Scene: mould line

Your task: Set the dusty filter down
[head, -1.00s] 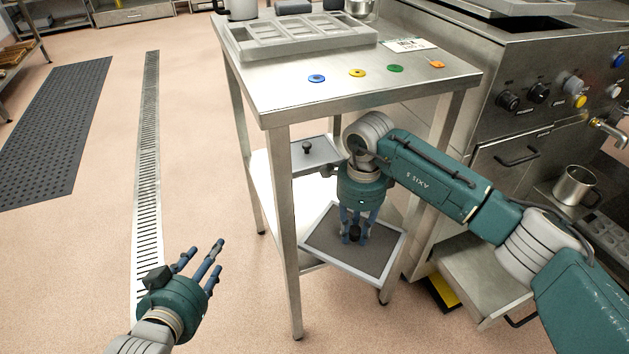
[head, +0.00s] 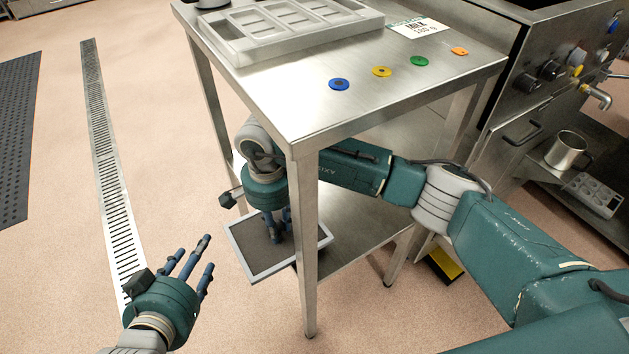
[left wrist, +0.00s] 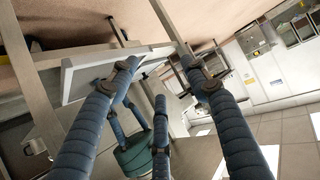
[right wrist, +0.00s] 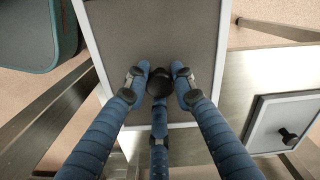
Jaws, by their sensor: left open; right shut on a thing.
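The dusty filter (head: 250,246) is a square panel with a dark grey face, a light frame and a black knob (right wrist: 158,82). My right gripper (head: 276,232) is shut on the knob and holds the panel roughly level near the lower shelf's (head: 365,205) left side. The table's near leg hides part of the panel; I cannot tell whether it touches the shelf. In the right wrist view a paler filter (right wrist: 262,125) with a black knob lies on the shelf to the right. My left gripper (head: 203,260) is open and empty over the floor, left of the table.
The near table leg (head: 308,245) stands in front of the filter. The tabletop (head: 300,110) above carries a grey moulding tray (head: 235,47), coloured discs and a card (head: 418,27). A steel machine (head: 525,100) stands right. The floor left of the table is open.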

